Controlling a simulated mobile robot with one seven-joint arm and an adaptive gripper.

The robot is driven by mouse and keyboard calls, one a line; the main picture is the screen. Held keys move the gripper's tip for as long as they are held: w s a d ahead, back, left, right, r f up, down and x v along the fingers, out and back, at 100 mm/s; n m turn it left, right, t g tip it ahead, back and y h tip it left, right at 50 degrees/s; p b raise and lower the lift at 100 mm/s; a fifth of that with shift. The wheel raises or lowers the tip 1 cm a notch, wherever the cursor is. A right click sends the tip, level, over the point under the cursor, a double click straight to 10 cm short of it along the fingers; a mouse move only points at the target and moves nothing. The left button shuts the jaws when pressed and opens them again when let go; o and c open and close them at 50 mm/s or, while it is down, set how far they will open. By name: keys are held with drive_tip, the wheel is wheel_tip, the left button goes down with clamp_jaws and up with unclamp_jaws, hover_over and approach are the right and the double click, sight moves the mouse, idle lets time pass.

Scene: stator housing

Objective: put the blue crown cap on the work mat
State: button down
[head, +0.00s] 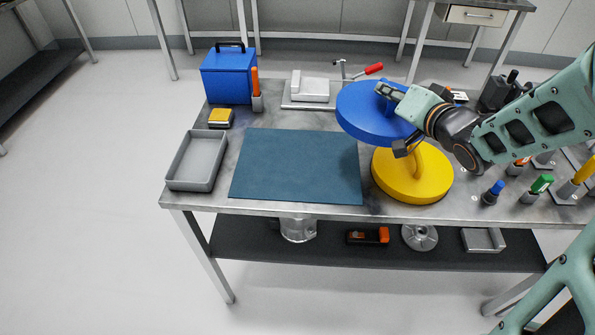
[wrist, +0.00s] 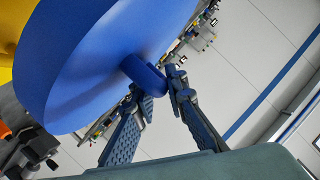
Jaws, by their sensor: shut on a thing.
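The blue crown cap (head: 362,108) is a large blue disc with a handle on top. My gripper (head: 388,92) is shut on that handle and holds the cap in the air, above and behind the yellow disc. In the wrist view the cap (wrist: 95,55) fills the upper left, with its handle between the fingers of my gripper (wrist: 158,92). The work mat (head: 298,168) is a flat dark teal sheet on the table, left of the cap. The mat is bare.
A yellow disc with a handle (head: 410,185) stands right of the mat. A grey tray (head: 196,160) lies left of the mat. A blue box (head: 228,78), a grey block on a plate (head: 309,90) and a red-handled clamp (head: 368,70) stand at the back. Several coloured-handled tools stand at the right.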

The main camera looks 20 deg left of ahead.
sight(366, 120)
drive_tip(key=s+a+f+n+g+y+b, duration=0.1)
drive_tip(key=s+a+f+b, duration=0.1)
drive_tip(key=s+a+f+n+g+y+b, duration=0.1)
drive_tip(key=s+a+f+n+y+b, duration=0.1)
drive_tip(key=s, duration=0.1)
drive_tip(key=shift+a+g, duration=0.4)
drive_tip(key=shift+n, duration=0.3)
drive_tip(key=shift+w+a+f+b, duration=0.15)
drive_tip(key=shift+a+f+b, duration=2)
drive_tip(key=shift+a+f, duration=1.25)
drive_tip(key=shift+w+a+f+b, duration=0.15)
drive_tip(key=shift+a+f+b, duration=1.95)
drive_tip(key=shift+a+f, duration=1.25)
drive_tip(key=shift+a+r, duration=0.2)
drive_tip(key=shift+a, duration=0.05)
drive_tip(key=c, duration=2.4)
unclamp_jaws()
drive_tip(key=shift+f, duration=0.1)
drive_tip(key=o, duration=0.5)
drive_tip(key=shift+c, duration=0.2)
